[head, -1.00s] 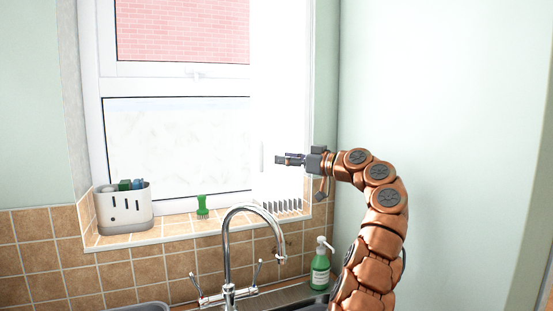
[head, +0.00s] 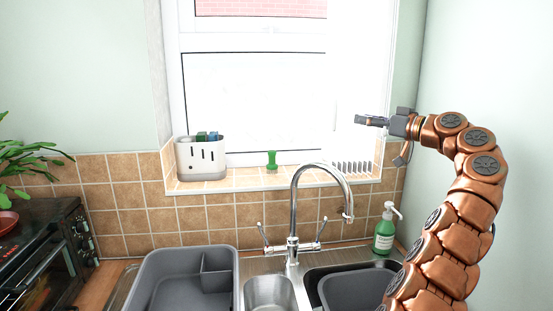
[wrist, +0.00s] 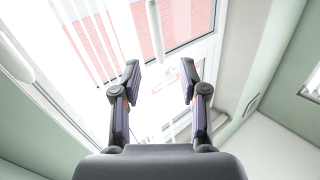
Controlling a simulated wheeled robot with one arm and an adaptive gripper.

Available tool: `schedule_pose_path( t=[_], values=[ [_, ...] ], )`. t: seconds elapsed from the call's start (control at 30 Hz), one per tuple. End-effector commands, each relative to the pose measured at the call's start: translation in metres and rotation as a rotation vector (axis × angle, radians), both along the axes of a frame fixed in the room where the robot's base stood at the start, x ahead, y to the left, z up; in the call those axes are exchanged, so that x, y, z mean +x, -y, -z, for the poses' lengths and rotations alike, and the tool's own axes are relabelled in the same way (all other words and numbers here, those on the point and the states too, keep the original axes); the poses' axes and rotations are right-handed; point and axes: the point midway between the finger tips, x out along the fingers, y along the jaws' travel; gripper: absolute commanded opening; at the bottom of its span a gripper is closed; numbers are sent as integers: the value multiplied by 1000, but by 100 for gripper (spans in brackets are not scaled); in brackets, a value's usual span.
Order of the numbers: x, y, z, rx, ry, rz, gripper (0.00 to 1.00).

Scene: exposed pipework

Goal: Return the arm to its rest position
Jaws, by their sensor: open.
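My copper-coloured arm (head: 470,190) rises at the right of the head view and bends over to the left at its top. My gripper (head: 372,121) points left, in front of the window's right side and above the sill. In the wrist view my gripper (wrist: 159,82) is open, its two dark fingers well apart with nothing between them. The window and its frame show beyond the fingers.
A chrome tap (head: 294,210) stands behind the sink (head: 270,293), with a green soap bottle (head: 384,232) to its right. A caddy (head: 201,160) and a green brush (head: 271,160) stand on the tiled sill. A black oven (head: 45,255) and plant (head: 25,158) are at left.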

Motion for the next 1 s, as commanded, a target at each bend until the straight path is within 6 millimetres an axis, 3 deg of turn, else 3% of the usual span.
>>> schedule_pose_path(
  t=[0.27,0.47,0.77,1.0],
  values=[
    [-1,-43,1,164,-199,-118,43],
    [-16,-91,8,214,-360,-203,43],
    [-69,-171,27,187,-605,-304,43],
    [-131,-225,59,94,-800,-332,43]
  ],
)
